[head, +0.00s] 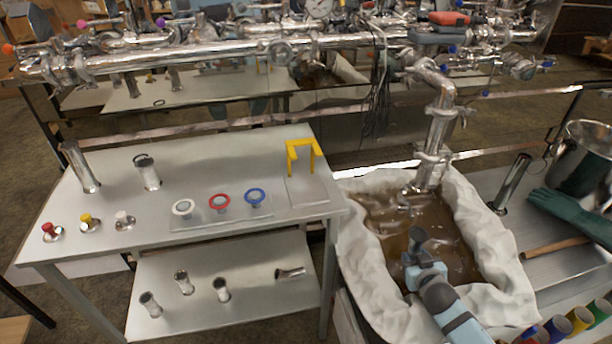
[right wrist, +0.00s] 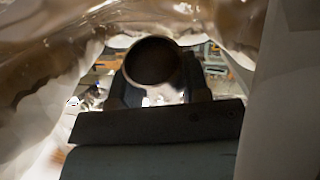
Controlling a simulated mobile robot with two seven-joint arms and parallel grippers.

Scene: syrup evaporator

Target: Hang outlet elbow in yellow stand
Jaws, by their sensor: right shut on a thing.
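My right gripper (head: 417,242) is low over the brown liquid in the white-lined tub, to the right of and nearer than the stand. It is shut on a round, open-ended pipe piece, which looks like the outlet elbow (right wrist: 153,60). In the right wrist view its dark round mouth shows between the two fingers. The rest of the piece is hidden, so its bend cannot be made out. My left gripper is not in view.
The white-lined tub (head: 497,232) surrounds my right gripper. A vertical steel pipe (head: 438,125) comes down behind it. The steel table (head: 225,155) holds steel tubes, coloured rings (head: 219,201) and knobs. A green glove (head: 565,208) and a pot (head: 587,150) are at the right.

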